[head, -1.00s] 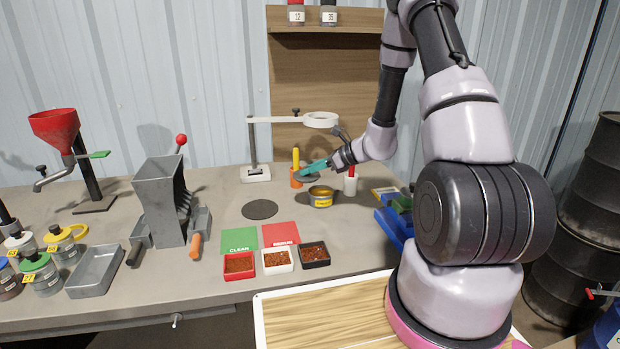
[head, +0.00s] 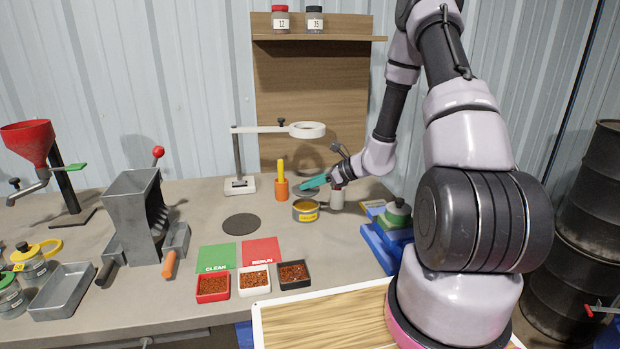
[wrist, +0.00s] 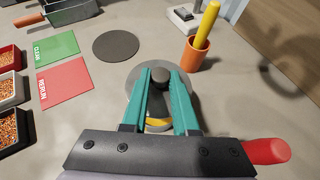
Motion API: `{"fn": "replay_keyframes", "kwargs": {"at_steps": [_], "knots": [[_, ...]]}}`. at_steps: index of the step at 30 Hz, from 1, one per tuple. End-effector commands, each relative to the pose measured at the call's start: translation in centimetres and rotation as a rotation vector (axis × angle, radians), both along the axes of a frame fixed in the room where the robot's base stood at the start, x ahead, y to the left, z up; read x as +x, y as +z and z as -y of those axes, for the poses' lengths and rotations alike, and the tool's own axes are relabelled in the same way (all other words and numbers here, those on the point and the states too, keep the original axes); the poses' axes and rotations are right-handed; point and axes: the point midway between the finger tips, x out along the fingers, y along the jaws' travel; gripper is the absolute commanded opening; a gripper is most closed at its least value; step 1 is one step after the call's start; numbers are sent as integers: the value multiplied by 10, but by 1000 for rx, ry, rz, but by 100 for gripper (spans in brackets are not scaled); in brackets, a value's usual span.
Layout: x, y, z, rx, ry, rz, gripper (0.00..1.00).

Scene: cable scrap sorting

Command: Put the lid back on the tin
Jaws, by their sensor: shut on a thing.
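The tin (head: 306,214), with a yellow label, stands on the bench in the head view. Its upper face shows brownish gold there. My gripper (wrist: 160,76) is shut on the dark knob of the grey round lid (wrist: 135,82) in the wrist view. The lid looks held above the bench, close to the tin. In the wrist view the lid and fingers hide most of the tin; a strip of its yellow label (wrist: 157,122) shows between the fingers. In the head view the teal fingers cover part of the lid.
An orange cup (head: 281,190) with a yellow-handled tool stands close left of the tin. A white bottle (head: 337,199) with a red top (wrist: 265,151) stands close right. A ring-armed stand (head: 239,185) is behind.

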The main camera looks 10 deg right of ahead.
Motion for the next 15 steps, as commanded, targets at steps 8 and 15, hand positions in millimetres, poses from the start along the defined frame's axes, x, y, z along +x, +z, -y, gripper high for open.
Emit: {"fn": "replay_keyframes", "kwargs": {"at_steps": [8, 15], "knots": [[0, -23, 0, 0, 0, -1, 0], [0, -40, 0, 0, 0, -1, 0]]}}
